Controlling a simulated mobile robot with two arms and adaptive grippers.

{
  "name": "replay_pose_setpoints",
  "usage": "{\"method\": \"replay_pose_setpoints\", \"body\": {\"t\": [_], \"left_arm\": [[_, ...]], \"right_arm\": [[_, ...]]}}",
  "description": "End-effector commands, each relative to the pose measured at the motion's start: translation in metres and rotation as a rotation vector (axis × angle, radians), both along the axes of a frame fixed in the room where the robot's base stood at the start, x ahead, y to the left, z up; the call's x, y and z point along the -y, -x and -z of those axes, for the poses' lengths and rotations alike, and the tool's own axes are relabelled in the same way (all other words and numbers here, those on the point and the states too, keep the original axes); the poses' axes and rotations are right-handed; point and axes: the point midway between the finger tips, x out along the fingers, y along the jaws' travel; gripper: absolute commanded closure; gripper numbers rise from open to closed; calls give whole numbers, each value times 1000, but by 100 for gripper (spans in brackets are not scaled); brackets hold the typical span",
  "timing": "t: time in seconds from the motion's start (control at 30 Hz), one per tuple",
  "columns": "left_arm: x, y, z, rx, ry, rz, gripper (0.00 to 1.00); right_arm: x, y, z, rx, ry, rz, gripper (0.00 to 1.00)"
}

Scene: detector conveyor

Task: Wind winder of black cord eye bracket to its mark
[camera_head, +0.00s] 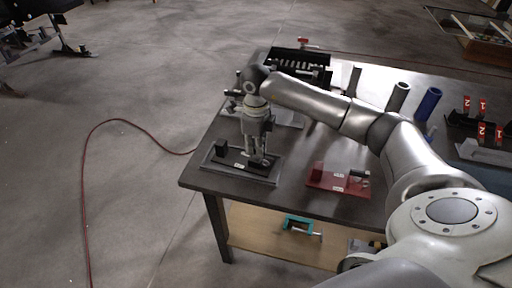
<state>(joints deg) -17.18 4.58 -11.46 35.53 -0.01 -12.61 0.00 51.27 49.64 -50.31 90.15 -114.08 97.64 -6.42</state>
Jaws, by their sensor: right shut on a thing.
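The black cord eye bracket unit (225,170) sits flat near the table's front left corner. It has a dark base plate, a small upright black block at its left and a small white label. My right gripper (258,158) points down over the right part of this unit and is shut on its winder. The fingers mostly hide the winder, and its angle and mark are too small to make out. My left gripper is not in view.
A red unit (325,181) with a similar layout stands to the right on the dark table (290,190). A black bin (301,58), grey and blue (429,103) cylinders and red number tags stand further back. A teal clamp (298,224) lies on the lower shelf.

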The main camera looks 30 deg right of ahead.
Motion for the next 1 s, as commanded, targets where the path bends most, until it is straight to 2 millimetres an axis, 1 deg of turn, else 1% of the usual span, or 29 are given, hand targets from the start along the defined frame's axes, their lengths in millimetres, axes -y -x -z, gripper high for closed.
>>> {"method": "replay_pose_setpoints", "body": {"t": [0.5,0.53,0.7,1.0], "left_arm": [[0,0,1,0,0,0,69],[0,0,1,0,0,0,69],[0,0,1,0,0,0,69],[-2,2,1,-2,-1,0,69]], "right_arm": [[0,-1,-1,2,0,24,100],[0,-1,-1,2,0,24,89],[0,0,-1,1,0,23,69],[0,0,-1,1,0,23,69]]}}
